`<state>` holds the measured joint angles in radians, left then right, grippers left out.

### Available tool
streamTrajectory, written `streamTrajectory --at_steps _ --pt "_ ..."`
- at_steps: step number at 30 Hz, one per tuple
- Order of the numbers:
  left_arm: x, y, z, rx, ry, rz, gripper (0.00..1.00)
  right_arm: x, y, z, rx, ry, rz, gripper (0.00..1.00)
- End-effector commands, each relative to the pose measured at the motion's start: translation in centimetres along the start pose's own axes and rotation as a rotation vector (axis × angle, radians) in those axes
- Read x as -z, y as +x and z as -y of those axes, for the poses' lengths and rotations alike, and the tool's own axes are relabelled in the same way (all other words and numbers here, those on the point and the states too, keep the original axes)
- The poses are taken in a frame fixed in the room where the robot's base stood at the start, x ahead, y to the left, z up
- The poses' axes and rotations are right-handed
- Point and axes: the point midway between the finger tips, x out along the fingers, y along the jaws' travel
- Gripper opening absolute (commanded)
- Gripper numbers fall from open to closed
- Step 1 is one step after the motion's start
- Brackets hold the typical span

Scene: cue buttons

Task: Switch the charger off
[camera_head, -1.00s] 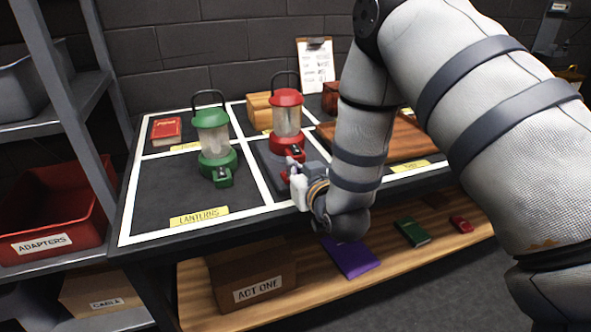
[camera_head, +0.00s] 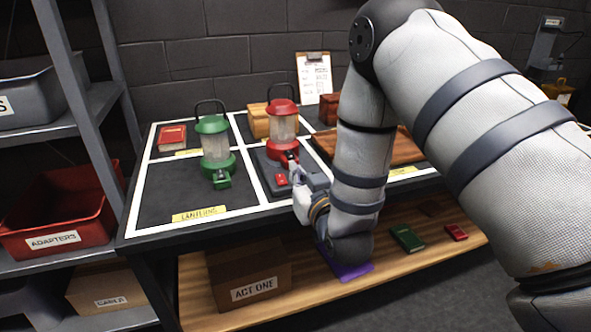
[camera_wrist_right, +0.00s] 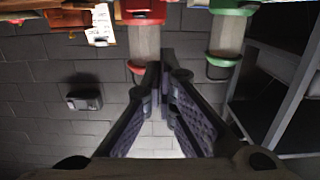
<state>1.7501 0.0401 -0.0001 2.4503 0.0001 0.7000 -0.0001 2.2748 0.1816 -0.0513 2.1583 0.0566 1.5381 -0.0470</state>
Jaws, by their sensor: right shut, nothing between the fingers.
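The red lantern (camera_head: 283,128) stands upright on a dark flat pad (camera_head: 267,166), which looks like the charger. A small red switch (camera_head: 281,180) shows on the pad's front part, left of my right gripper. I cannot tell its on or off position. My right gripper (camera_head: 293,167) is shut and empty, close to the red lantern's base; contact cannot be told. In the right wrist view its fingers (camera_wrist_right: 165,75) are together, with the red lantern (camera_wrist_right: 145,42) upside down beyond them. My left gripper is not in view.
A green lantern (camera_head: 214,140) stands left on the table, behind the LANTERNS label (camera_head: 200,214). A red book (camera_head: 172,135), wooden box (camera_head: 259,121) and clipboard (camera_head: 314,76) are further back. A brown board (camera_head: 400,150) lies behind my right arm. Shelves (camera_head: 60,140) stand at left.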

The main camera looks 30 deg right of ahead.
Motion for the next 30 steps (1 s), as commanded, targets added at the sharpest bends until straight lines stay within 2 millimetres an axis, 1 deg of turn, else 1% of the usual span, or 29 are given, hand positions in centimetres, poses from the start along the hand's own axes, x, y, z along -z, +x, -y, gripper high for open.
streamTrajectory --at_steps 1,3,6,9,12,24,26,28,29,30 --pt "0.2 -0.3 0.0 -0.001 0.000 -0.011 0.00 0.1 -1.1 0.0 0.001 0.001 0.000 0.00" --pt "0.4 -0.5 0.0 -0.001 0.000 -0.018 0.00 0.1 -2.4 0.0 0.001 0.000 0.000 0.00" --pt "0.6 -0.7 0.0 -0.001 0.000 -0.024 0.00 0.0 -3.7 0.0 0.001 0.000 0.001 0.00" --pt "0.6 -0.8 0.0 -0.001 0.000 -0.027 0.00 0.0 -4.5 0.0 0.000 0.000 0.001 0.00" --pt "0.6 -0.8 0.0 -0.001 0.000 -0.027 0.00 -0.1 -4.7 0.0 0.000 0.000 0.001 0.00" --pt "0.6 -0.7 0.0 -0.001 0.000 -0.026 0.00 -0.3 -4.7 0.0 0.001 -0.001 0.007 0.00" --pt "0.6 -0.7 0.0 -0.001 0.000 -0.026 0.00 -1.5 -5.0 0.2 0.007 -0.004 0.048 0.00" --pt "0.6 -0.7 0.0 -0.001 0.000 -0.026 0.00 -5.2 -6.2 0.6 0.024 -0.014 0.173 0.00" --pt "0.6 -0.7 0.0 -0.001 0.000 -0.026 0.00 -7.5 -7.1 0.8 0.034 -0.021 0.252 0.00" --pt "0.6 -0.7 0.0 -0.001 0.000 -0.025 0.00 -10.8 -8.8 1.1 0.049 -0.031 0.374 0.00"
